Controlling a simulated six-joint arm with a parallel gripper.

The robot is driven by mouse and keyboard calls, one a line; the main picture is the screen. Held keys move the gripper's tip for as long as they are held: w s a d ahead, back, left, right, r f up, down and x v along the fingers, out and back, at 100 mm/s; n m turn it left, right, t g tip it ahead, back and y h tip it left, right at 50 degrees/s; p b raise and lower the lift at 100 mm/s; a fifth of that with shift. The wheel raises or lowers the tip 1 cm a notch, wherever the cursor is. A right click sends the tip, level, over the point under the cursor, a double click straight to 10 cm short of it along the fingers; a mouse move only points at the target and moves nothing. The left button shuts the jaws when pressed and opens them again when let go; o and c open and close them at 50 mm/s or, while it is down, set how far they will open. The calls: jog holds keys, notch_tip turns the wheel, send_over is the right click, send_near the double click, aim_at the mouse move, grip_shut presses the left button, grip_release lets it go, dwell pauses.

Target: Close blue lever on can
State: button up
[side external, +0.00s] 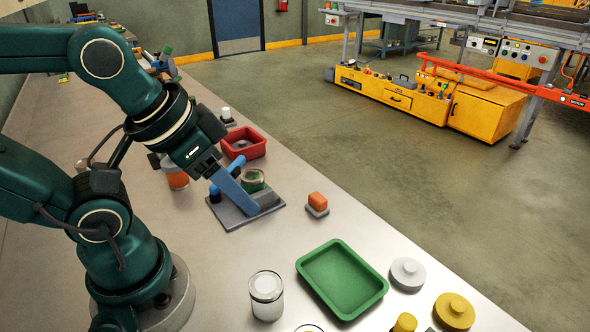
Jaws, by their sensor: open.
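A clamp fixture with a grey base plate (233,220) sits on the table in the middle of the view. Its wide blue lever (236,193) slopes from upper left, just below my gripper, down to the right end of the plate. A thinner blue part (237,163) shows behind it. The can (253,182), greenish with a pale rim, stands behind the lever, which partly hides it. My gripper (211,174) is open and at the lever's upper end. Whether it touches the lever, I cannot tell.
A red bin (243,149) stands behind the fixture and an orange-filled jar (176,178) to its left. An orange block on a small base (317,204) is to the right.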

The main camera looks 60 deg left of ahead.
jog(key=shift+o, duration=0.4)
jog(key=shift+s, duration=0.1)
jog(key=w+a+r, duration=0.2)
jog(key=w+r, duration=0.3)
jog(key=n+g, duration=0.6)
jog(key=n, duration=0.1)
send_over(239, 158)
notch_tip(239, 158, down, 13)
jog(key=shift+f, duration=2.45)
grip_shut()
